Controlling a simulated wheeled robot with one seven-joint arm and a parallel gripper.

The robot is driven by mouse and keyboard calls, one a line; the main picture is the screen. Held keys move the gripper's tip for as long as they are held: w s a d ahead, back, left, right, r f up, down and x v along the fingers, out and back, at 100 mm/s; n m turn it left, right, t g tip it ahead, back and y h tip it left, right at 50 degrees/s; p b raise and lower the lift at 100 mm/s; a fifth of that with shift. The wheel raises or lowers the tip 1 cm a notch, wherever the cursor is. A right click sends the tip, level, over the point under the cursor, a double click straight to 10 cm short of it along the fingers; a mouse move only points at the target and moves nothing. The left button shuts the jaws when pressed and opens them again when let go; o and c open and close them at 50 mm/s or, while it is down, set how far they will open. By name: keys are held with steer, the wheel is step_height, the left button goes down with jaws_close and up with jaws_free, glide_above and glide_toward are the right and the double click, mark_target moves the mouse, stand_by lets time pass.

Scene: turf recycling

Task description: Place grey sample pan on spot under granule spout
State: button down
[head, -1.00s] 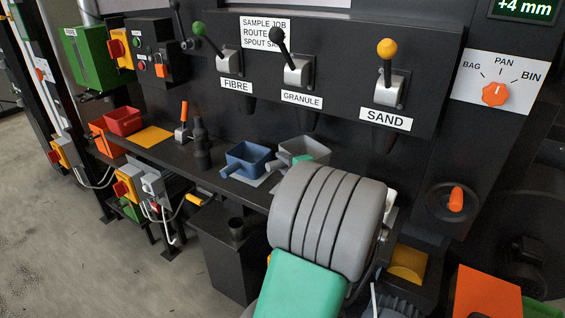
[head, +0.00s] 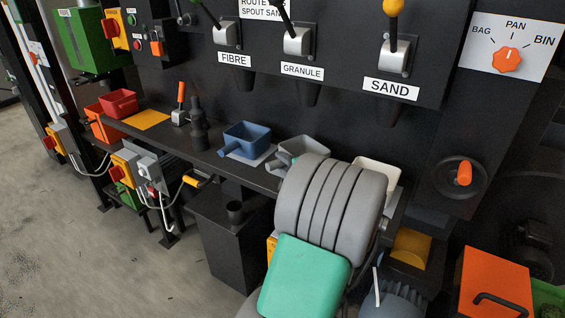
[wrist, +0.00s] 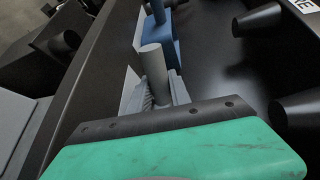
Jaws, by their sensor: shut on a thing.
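The grey sample pan (head: 302,147) is at the shelf below the GRANULE label (head: 303,71), partly hidden by my arm. Its round grey handle (wrist: 153,66) shows upright in the wrist view. My gripper (wrist: 162,98) is shut on the pan near the handle; its fingertips are mostly hidden behind my green and black wrist cover. The granule spout (head: 310,95) hangs above the pan. A pale spot (wrist: 131,92) shows beside the handle in the wrist view. I cannot tell whether the pan touches the spot.
A blue pan (head: 246,138) sits on a pale spot left of the grey pan, under FIBRE. A cream pan (head: 377,173) is to the right, under SAND. A dark upright fitting (head: 198,125) and orange-handled lever (head: 180,103) stand further left. Spouts hang low overhead.

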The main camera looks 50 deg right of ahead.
steer(key=shift+f, duration=0.2)
steer(key=c, duration=1.1)
jaws_free()
steer(key=shift+o, duration=0.3)
steer(key=shift+f, duration=0.1)
steer(key=shift+o, duration=1.2)
steer(key=shift+s, duration=0.1)
steer(key=v, duration=0.7)
steer(key=shift+s+a+b, duration=0.2)
steer(key=shift+s+b, duration=0.1)
